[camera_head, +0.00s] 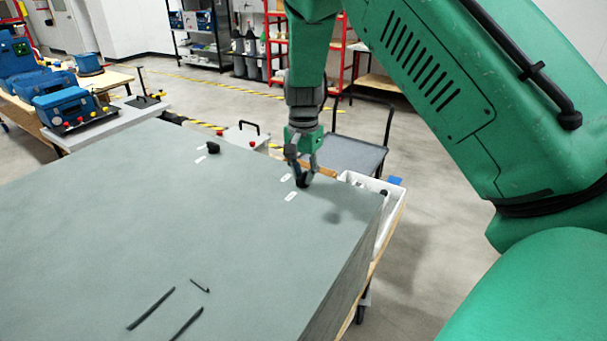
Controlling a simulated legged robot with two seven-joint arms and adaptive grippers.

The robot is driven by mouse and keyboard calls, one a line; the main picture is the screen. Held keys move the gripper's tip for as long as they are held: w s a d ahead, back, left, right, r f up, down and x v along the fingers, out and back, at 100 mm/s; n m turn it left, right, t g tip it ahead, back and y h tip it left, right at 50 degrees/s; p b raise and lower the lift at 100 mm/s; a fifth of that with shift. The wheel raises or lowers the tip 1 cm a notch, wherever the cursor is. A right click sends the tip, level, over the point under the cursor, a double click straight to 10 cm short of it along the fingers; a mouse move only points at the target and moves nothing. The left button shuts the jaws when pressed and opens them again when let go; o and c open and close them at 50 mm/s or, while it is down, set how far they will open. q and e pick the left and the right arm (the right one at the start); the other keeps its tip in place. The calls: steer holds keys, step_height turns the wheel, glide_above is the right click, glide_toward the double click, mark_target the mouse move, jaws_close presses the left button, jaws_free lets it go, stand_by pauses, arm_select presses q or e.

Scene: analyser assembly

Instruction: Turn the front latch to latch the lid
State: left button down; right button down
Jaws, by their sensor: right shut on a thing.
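The large grey-green lid (200,230) fills the lower left of the head view, with its flat top facing up. A small black latch knob (304,181) sits near its far right corner, with short white marks on either side. My right gripper (303,174) reaches down from above and is shut on this knob, and its fingers hide part of it. A second black latch knob (213,147) stands free to the left along the far edge, also beside white marks. My left gripper is not in view.
Dark slots or bars (152,308) mark the near part of the lid. Behind the right corner are a white bin (365,182) and a grey cart (350,152). A table with blue devices (62,105) stands at the left. Open floor (430,230) lies to the right.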

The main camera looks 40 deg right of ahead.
mark_target(302, 175)
steer(key=shift+a, duration=0.1)
stand_by(0.4)
steer(key=c, duration=1.5)
jaws_free()
steer(key=shift+c, duration=0.2)
steer(key=shift+a+r, duration=0.1)
steer(key=shift+a, duration=0.05)
step_height(302, 175, up, 12)
steer(key=shift+w, duration=0.1)
